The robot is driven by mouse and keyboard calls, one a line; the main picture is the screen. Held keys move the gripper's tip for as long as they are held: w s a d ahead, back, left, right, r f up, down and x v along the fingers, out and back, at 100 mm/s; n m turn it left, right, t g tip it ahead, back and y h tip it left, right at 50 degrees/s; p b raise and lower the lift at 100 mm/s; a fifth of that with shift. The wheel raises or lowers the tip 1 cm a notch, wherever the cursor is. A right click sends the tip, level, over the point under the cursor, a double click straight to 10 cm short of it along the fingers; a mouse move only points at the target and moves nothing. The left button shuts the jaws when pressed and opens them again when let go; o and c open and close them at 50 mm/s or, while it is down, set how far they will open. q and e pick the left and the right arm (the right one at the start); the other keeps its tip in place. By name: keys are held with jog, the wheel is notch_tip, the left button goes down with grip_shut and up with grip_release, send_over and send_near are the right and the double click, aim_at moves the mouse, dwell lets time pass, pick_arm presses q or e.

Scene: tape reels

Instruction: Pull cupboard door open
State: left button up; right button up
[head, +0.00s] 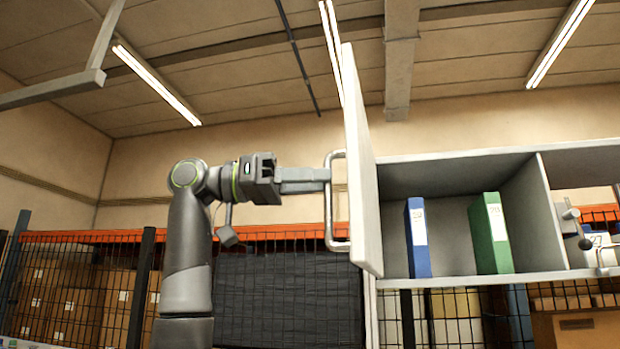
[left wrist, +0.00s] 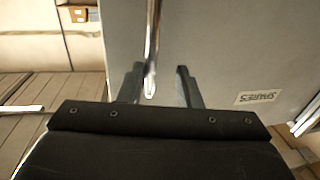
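The cupboard door (head: 362,170) stands swung out and shows nearly edge-on, with the cupboard interior exposed to its right. Its outer face, a grey panel (left wrist: 215,45) with a "SPARES" label, fills much of the left wrist view. A metal bar handle (head: 328,205) is on the door's left side; it also shows in the left wrist view (left wrist: 152,50). My left gripper (head: 326,176) is at the handle's upper part. In the left wrist view its two fingers (left wrist: 159,80) stand apart on either side of the bar, with gaps visible. My right gripper is not in view.
The cupboard (head: 460,160) holds a blue binder (head: 418,237) and a green binder (head: 490,233). Further right, small items (head: 590,240) sit past a divider. Wire mesh fencing (head: 285,290) and cardboard boxes (head: 70,300) are behind. Space left of the door is free above the fence.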

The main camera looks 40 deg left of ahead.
pick_arm(q)
jog(key=v, duration=1.7)
jog(key=shift+s, duration=0.15)
jog(key=shift+a+f, duration=0.1)
